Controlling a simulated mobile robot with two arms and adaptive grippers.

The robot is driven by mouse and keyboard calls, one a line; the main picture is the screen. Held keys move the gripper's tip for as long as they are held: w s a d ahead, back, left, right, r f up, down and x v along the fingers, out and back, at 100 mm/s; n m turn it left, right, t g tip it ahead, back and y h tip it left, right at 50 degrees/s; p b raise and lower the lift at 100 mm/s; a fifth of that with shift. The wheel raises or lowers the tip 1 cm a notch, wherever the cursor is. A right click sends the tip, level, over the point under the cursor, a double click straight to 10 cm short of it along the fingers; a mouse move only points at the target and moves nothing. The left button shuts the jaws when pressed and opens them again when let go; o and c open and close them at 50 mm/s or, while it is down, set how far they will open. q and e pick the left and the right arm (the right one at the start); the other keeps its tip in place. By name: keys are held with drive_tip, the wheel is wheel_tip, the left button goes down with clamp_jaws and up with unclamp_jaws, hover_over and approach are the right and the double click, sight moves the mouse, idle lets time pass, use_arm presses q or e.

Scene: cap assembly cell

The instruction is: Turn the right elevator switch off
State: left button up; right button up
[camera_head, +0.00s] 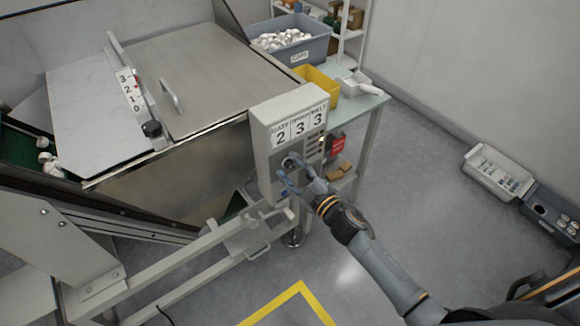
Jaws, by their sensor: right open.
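A pale grey control box (262,135) stands at the right end of the metal machine. Its top panel shows the digits 2, 3 and 3. A round dark knob or switch shows low on its front, partly covered by my fingers; its setting cannot be read. My right gripper (287,175) comes in from the lower right, open, with its fingers at the lower front of the box around the knob. I cannot tell whether they touch it. My left gripper is not in view.
Behind the box is a table with a blue-grey bin of white caps (290,48), a yellow bin (318,84) and a white scoop (357,85). Two trays (497,172) lie by the right wall. A lidded hopper (185,75) fills the upper left. The grey floor is mostly clear.

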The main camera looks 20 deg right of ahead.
drive_tip(key=v, duration=1.1)
drive_tip(key=shift+s, duration=0.2)
drive_tip(key=shift+d, duration=0.1)
drive_tip(key=s+d+f+m+g+h, duration=0.2)
drive_tip(key=s+f, duration=0.1)
drive_tip(key=f, duration=0.6)
drive_tip(key=s+d+f+m+g+h, duration=0.1)
drive_tip(key=s+f+m+g, duration=0.15)
drive_tip(key=f, duration=0.75)
drive_tip(key=s+d+f+m+g+h, duration=0.2)
drive_tip(key=s+f, duration=0.2)
drive_tip(key=f, duration=0.5)
drive_tip(key=s+f+m+g, duration=0.1)
drive_tip(key=s+f+g, duration=0.2)
drive_tip(key=s+f, duration=0.3)
drive_tip(key=s+a+f+m+g, duration=0.1)
drive_tip(key=s+f, duration=0.5)
drive_tip(key=s, duration=0.8)
drive_tip(key=s+a+f+m+g+h, duration=0.1)
drive_tip(key=s+f+g, duration=0.4)
drive_tip(key=s, duration=0.5)
drive_tip(key=shift+f+m, duration=0.65)
drive_tip(key=shift+f, duration=0.2)
drive_tip(key=shift+g, duration=0.25)
